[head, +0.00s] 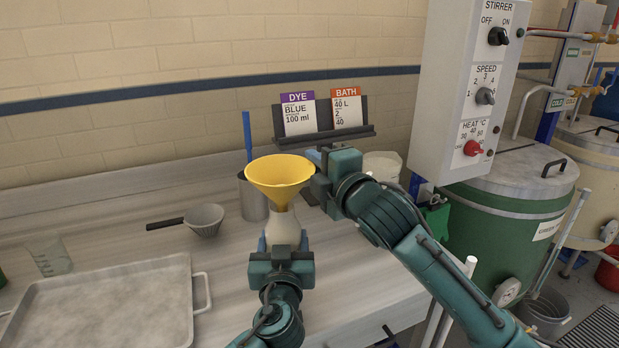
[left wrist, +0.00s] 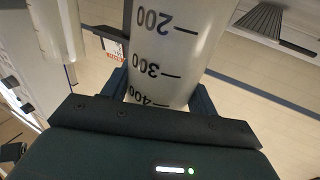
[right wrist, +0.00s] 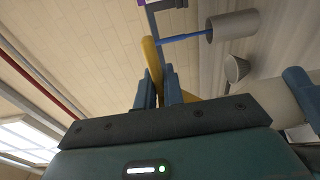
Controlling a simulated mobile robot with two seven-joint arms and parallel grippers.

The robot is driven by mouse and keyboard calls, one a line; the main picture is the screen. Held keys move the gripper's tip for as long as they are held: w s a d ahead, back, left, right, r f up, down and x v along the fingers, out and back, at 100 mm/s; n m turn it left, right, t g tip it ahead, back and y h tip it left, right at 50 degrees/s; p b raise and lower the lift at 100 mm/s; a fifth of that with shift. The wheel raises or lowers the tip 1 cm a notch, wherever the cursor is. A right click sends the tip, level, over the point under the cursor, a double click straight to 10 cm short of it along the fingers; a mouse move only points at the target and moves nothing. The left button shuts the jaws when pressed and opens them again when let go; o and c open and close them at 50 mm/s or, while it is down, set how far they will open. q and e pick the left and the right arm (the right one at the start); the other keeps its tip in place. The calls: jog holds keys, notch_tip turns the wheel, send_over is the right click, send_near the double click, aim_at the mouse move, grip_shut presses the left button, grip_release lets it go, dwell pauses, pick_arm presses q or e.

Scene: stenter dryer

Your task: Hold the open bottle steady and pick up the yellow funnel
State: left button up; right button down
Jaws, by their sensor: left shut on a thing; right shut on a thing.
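The yellow funnel (head: 279,172) is wide end up in the head view, directly above the bottle's top. My right gripper (head: 313,163) is shut on the funnel's rim at its right side; the funnel shows edge-on between the fingers in the right wrist view (right wrist: 152,62). The pale bottle (head: 283,229) stands upright below it. My left gripper (head: 282,243) is shut around the bottle's body from the front. In the left wrist view the bottle (left wrist: 176,45) shows printed volume marks between the fingers. The funnel hides the bottle's mouth, so I cannot tell whether the spout is inside it.
A metal beaker (head: 254,202) with a blue rod stands behind left. A black-handled grey cup (head: 204,219), a glass beaker (head: 50,258) and a metal tray (head: 110,305) are at left. A card stand (head: 323,134) is behind; a control box (head: 470,90) hangs at right.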

notch_tip(320, 180, up, 8)
jog(key=shift+f, duration=0.1)
pick_arm(q)
jog(key=o, duration=1.3)
jog(key=shift+s, duration=0.1)
